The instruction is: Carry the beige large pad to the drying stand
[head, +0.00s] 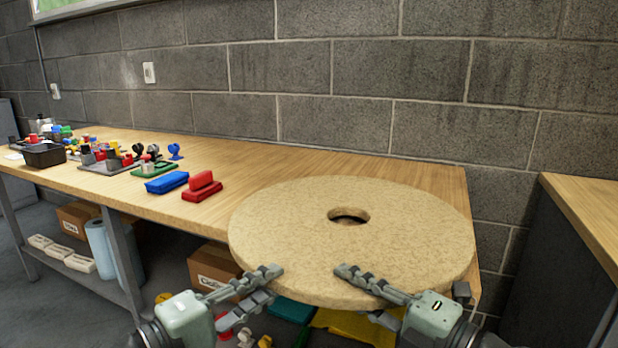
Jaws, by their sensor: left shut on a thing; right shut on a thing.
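The beige large pad (290,220) is a thick round disc with a hole in its middle, in the head view at centre right. It lies level at the right end of the wooden workbench, its near edge sticking out past the bench front. My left gripper (262,286) is shut on the pad's near left rim. My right gripper (362,294) is shut on the near rim further right. The lower fingers are under the rim. Whether the pad touches the bench top is hidden beneath it. I cannot make out a drying stand in this view.
Blue (167,182) and red (202,187) blocks lie on the bench left of the pad. Further left are several small coloured parts and a black bin (44,155). A second wooden-topped cabinet (590,215) stands at right. A block wall (330,90) runs behind.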

